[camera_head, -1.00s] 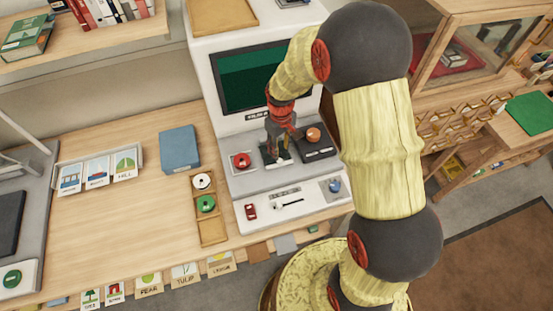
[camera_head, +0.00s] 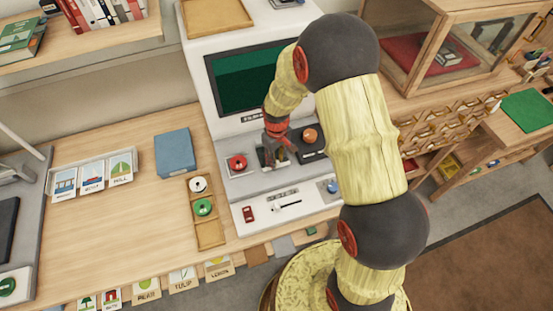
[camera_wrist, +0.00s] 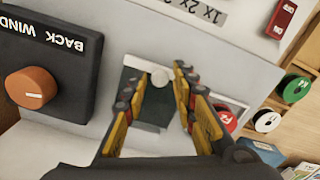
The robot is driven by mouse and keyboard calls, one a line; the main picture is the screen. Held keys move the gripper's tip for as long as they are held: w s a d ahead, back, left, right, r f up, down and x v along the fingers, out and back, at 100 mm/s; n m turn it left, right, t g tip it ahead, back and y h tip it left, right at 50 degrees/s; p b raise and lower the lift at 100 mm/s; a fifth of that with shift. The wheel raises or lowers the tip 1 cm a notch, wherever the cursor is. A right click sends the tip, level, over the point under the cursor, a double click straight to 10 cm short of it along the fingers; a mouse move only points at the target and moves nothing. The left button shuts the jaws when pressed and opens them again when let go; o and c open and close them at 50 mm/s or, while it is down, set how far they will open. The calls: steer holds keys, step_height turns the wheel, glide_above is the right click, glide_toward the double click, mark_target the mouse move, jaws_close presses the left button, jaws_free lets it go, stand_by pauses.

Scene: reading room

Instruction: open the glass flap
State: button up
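The glass flap (camera_wrist: 147,111) appears to be the dark, shiny small plate on the pale reader desk, lying flat as far as I can tell. A round whitish knob (camera_wrist: 160,77) sits near its edge in the wrist view. My gripper (camera_wrist: 159,72) is open, with one finger on each side of the knob and gaps showing between. In the head view my gripper (camera_head: 272,155) is low over the plate, in front of the dark green screen (camera_head: 245,82), and hides most of the plate.
A black box with an orange knob (camera_wrist: 30,88) stands close beside my gripper, and a red reel (camera_head: 237,163) is on its other side. A sliding lever (camera_head: 287,206) and a red switch (camera_head: 248,214) lie on the front panel. A blue box (camera_head: 173,152) stands left on the table.

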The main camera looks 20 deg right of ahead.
steer(key=c, duration=0.6)
jaws_close()
